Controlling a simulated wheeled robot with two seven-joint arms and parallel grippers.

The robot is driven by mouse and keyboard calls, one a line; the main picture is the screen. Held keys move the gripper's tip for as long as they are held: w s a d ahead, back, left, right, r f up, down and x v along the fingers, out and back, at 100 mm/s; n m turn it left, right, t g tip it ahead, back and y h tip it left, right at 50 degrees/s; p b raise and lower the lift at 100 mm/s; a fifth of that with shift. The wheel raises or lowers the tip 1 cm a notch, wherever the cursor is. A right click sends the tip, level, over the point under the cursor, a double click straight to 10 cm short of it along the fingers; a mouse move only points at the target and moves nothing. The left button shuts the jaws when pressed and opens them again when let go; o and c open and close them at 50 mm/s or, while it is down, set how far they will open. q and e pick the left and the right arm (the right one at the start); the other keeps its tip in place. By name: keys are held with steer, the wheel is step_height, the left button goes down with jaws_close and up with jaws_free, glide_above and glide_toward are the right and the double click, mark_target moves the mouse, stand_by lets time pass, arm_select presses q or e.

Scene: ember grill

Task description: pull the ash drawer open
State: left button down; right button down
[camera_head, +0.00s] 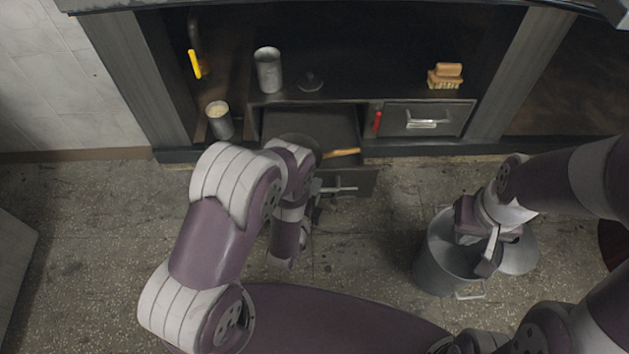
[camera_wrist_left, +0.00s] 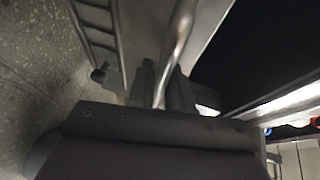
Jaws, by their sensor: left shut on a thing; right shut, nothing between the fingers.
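The ash drawer (camera_head: 356,178), dark grey, stands pulled out from the left of the grill's lower cabinet, its inside showing from above. Its metal bar handle (camera_head: 341,189) is on the front. My left gripper (camera_head: 315,192) is at the left part of this handle, partly hidden by my arm. In the left wrist view the handle bar (camera_wrist_left: 180,40) runs in between the fingers of my left gripper (camera_wrist_left: 162,90), which is shut on it. My right gripper (camera_head: 490,256) is shut and empty above a metal bucket (camera_head: 437,268).
A wooden-handled tool (camera_head: 342,153) lies in the open drawer. A second drawer (camera_head: 400,117) to the right is shut. Another can (camera_head: 219,121) stands left. A round lid (camera_head: 519,252) is beside the bucket.

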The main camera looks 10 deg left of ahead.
arm_select(q)
steer(key=shift+s+d, duration=0.3)
steer(key=shift+s, duration=0.65)
arm_select(e)
steer(key=shift+s+d+r, duration=0.15)
steer(key=shift+s+r, duration=0.05)
steer(key=shift+s, duration=0.25)
arm_select(q)
steer(key=c, duration=1.1)
jaws_free()
steer(key=p+v, duration=0.5)
steer(key=v, duration=0.7)
steer(key=shift+s, duration=0.35)
arm_select(e)
step_height(320, 180, up, 5)
